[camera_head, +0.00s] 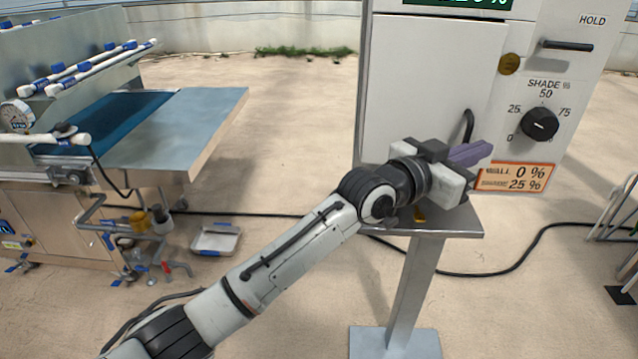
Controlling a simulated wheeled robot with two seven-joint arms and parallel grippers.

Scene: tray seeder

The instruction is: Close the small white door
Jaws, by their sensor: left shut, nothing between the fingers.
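The small white door (430,85) is on the left part of the front of a white control box. It lies about flush with the front; I cannot tell whether it is fully shut. Its black handle (468,125) is near its right edge. My left gripper (478,152) is shut and empty, its purple fingers pointing right, in front of the door's lower right part just below the handle. The gripper and wrist hide the door's lower edge. I cannot tell whether the fingers touch the door. My right gripper is out of view.
The box has a black knob (540,124), a brass disc (509,64), a black bar handle (567,45) and an orange label (514,177). It stands on a metal post (413,285). A steel seeder machine (190,130) is at left. A black cable crosses the floor.

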